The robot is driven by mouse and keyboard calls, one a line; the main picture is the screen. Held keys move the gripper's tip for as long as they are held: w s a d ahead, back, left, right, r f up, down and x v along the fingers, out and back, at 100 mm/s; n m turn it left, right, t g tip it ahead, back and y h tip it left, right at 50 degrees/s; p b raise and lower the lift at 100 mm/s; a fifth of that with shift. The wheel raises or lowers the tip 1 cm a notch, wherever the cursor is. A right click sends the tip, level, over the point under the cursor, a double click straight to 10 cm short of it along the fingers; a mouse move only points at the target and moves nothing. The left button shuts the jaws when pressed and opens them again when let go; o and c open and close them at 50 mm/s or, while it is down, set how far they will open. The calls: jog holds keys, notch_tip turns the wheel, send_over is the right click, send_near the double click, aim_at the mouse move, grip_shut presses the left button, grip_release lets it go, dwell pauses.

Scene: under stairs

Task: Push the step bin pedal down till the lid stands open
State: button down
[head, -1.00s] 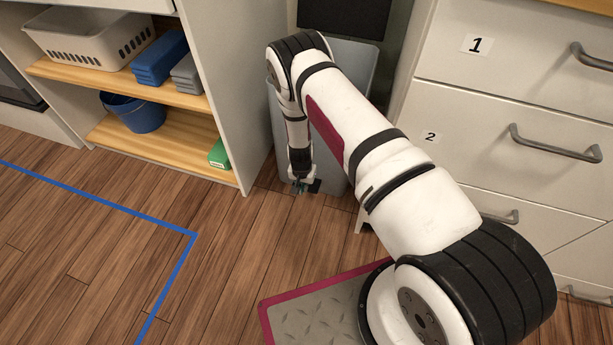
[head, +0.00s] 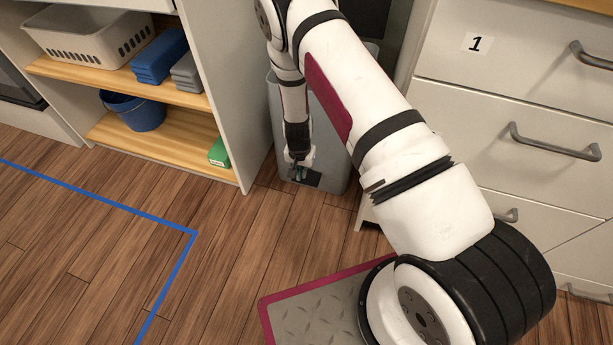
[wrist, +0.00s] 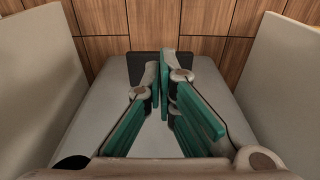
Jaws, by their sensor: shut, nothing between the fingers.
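The grey step bin (head: 335,160) stands in the gap between the shelf unit and the drawers. Its dark pedal (head: 312,180) sticks out low at the front. My gripper (head: 298,172) is shut and empty, pointing down right at the pedal and covering part of it. I cannot tell whether it touches. In the wrist view the teal-padded fingers (wrist: 164,70) come together over the dark pedal (wrist: 140,66), with the grey bin (wrist: 98,115) behind them. My arm hides much of the bin's top, so I cannot tell how the lid stands.
The shelf unit's side panel (head: 235,100) is close on the left, and the drawer cabinet (head: 475,110) is close on the right. A green box (head: 219,153) lies on the low shelf. The wood floor (head: 235,215) in front is clear, with blue tape (head: 110,207) on the left.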

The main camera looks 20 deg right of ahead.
jog(key=shift+s+r, duration=0.1)
jog(key=shift+r, duration=0.8)
notch_tip(320, 180, up, 20)
jog(key=a+n+y, duration=0.2)
jog(key=s+r+n, duration=0.1)
jog(key=s+r, duration=0.3)
jog(key=r, duration=0.4)
jog(key=s+r+n, duration=0.1)
jog(key=s+r, duration=0.4)
jog(key=r, duration=0.4)
jog(key=s+d+r+n, duration=0.1)
jog(key=s+d+r, duration=0.1)
jog(key=s+r, duration=0.9)
jog(key=s+d+n+h, duration=0.1)
jog(key=s+d+n, duration=0.1)
jog(key=s, duration=1.7)
notch_tip(320, 180, up, 40)
jog(key=t+p, duration=0.3)
jog(key=p, duration=3.4)
jog(key=shift+w+d+r+p, duration=0.15)
jog(key=shift+w+r+p, duration=0.1)
jog(key=shift+p, duration=0.15)
